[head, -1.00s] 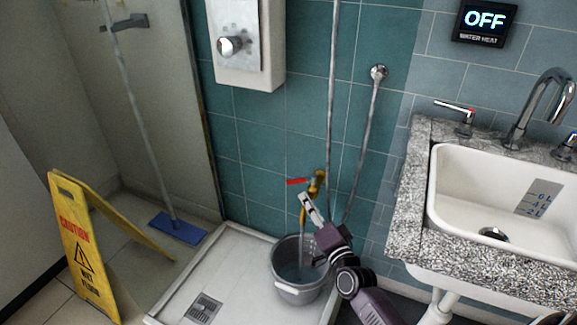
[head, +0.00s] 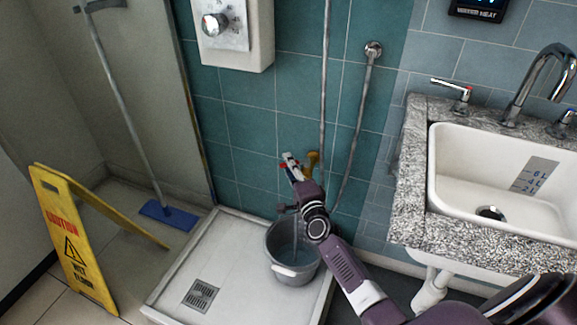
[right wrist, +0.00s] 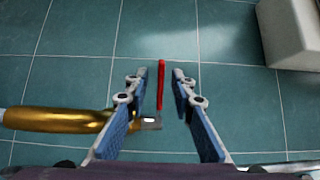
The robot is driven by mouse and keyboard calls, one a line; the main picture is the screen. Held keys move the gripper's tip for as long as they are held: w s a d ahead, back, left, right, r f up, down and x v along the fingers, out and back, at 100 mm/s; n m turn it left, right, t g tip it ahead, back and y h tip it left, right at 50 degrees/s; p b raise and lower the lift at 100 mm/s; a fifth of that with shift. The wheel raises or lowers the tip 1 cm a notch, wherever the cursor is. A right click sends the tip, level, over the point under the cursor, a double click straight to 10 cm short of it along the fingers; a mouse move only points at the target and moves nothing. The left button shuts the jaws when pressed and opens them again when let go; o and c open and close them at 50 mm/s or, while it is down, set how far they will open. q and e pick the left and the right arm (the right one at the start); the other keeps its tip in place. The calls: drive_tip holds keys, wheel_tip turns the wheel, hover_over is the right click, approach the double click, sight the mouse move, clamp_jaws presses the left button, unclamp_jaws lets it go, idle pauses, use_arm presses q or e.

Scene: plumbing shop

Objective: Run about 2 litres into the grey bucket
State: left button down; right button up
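The grey bucket (head: 293,272) stands upright on the shower tray under the brass tap (head: 312,160). A thin stream of water (head: 295,232) falls into it, and water shows inside; I cannot read its level. My right gripper (head: 289,162) is at the tap's red lever (head: 283,166), covering part of the tap. In the right wrist view the right gripper (right wrist: 160,78) is open, with the red lever (right wrist: 161,80) between its fingers and a gap on both sides. The brass tap body (right wrist: 60,119) shows at left there. My left gripper is not in view.
A white sink (head: 480,185) in a granite counter (head: 410,215) stands at right. A yellow wet-floor sign (head: 72,245) and a mop (head: 165,213) are at left. The shower tray (head: 235,250) is clear left of the bucket.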

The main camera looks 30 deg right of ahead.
drive_tip(key=shift+w, duration=0.25)
clamp_jaws()
idle(0.3)
